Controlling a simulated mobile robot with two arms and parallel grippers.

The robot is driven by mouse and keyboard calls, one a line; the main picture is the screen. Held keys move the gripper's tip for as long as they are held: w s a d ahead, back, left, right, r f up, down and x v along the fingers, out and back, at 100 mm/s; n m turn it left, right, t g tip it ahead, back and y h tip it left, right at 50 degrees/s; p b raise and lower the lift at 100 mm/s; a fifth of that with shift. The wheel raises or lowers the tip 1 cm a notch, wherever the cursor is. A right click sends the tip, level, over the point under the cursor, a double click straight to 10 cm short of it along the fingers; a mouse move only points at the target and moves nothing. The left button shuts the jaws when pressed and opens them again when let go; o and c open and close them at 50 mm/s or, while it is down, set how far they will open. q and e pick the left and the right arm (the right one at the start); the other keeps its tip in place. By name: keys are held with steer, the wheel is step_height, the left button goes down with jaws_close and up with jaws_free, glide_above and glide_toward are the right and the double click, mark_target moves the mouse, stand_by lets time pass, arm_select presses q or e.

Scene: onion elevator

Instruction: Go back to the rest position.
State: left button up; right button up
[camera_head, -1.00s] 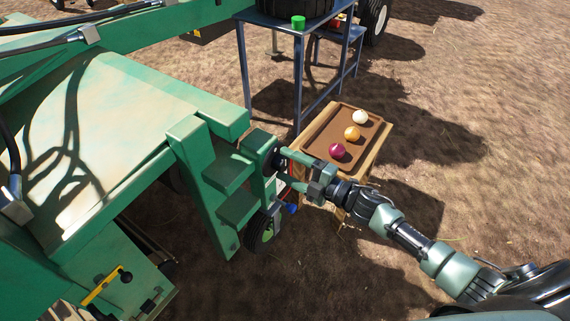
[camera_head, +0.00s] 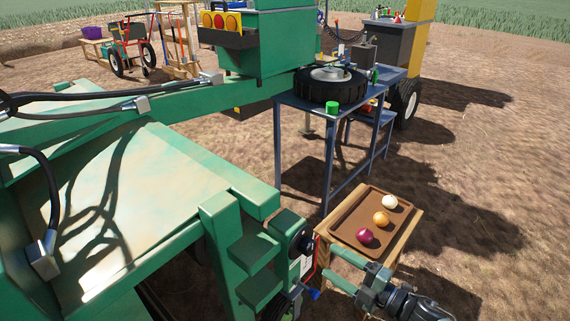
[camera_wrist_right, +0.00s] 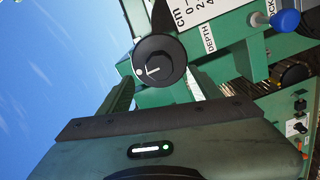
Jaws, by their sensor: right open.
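My right gripper (camera_head: 328,262) is open and empty. Its two fingers point left toward a black round knob (camera_head: 305,243) on the green machine, with a small gap between fingertips and knob. In the right wrist view the knob (camera_wrist_right: 160,60) shows a white mark, and a white "DEPTH" scale plate (camera_wrist_right: 205,30) stands beside it. My left gripper is not in view.
A wooden stand with a brown tray (camera_head: 345,222) holding three onions is close behind my right gripper. A blue metal table (camera_head: 300,103) with a tire stands beyond. The green machine (camera_head: 130,215) fills the left. Open soil lies right.

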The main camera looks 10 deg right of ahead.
steer(key=s+d+f+m+g+h, duration=0.1)
steer(key=s+f+m+h, duration=0.2)
steer(key=f+m+h, duration=0.3)
steer(key=s+d+f+m+g+h, duration=0.1)
steer(key=s+f+m+h, duration=0.25)
steer(key=f+m, duration=0.4)
steer(key=s+a+f+m+g+p, duration=0.1)
steer(key=s+f+m+g+p, duration=0.15)
steer(key=s+f, duration=0.4)
steer(key=s+a+f+m+g+h+p, duration=0.1)
steer(key=s+f+m+g+p, duration=0.2)
steer(key=s, duration=0.6)
steer(key=s+a+f+m+g+p, duration=0.1)
steer(key=s+a+f+g+p, duration=0.1)
steer(key=s+f+g+p, duration=0.45)
arm_select(q)
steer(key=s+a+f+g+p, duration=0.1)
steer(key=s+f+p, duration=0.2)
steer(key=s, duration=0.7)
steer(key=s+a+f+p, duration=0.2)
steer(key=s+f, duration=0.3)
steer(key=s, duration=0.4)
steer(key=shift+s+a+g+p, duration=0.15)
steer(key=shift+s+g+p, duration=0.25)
steer(key=shift+p, duration=0.35)
arm_select(e)
steer(key=s+d, duration=0.3)
steer(key=s, duration=1.2)
steer(key=shift+s+t, duration=0.4)
